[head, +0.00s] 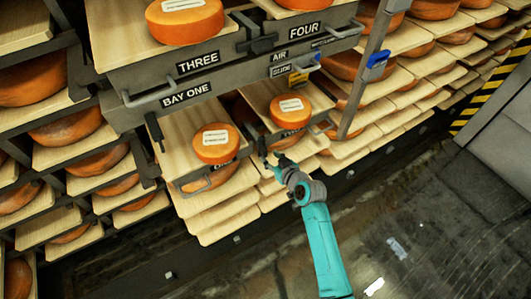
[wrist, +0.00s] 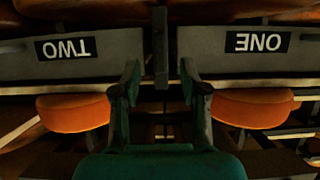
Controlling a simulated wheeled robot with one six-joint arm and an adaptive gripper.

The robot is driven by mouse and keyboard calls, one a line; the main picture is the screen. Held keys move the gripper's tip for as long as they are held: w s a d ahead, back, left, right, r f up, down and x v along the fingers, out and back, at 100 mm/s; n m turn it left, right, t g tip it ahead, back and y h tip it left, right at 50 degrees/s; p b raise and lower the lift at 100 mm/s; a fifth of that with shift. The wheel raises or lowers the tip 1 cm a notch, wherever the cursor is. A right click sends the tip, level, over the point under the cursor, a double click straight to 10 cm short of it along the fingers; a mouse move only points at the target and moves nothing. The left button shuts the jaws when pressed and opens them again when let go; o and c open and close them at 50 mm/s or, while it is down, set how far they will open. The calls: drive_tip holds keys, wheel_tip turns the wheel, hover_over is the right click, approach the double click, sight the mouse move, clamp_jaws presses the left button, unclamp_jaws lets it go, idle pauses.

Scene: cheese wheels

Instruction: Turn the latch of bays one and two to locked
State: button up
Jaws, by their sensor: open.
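In the wrist view, upside down, the plates of bay two (wrist: 95,75) and bay one (wrist: 225,70) stand side by side. A dark latch bar (wrist: 160,45) runs upright between them. My gripper (wrist: 160,68) is open, with one finger on each side of the bar's end. I cannot tell whether the fingers touch it. In the head view my gripper (head: 268,160) is at the front between the two lower boards, partly blending with dark parts there. The left lower board carries a cheese wheel (head: 215,144), and the right one another (head: 290,110).
Above are the drawer fronts marked THREE (head: 198,62) and FOUR (head: 304,30), with a dark latch (head: 262,45) between them. A dark bar (head: 155,130) hangs at left. Open floor (head: 420,220) lies at lower right.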

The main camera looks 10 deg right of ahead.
sight(266, 153)
drive_tip(key=shift+x, duration=2.4)
drive_tip(key=shift+s, duration=0.1)
clamp_jaws()
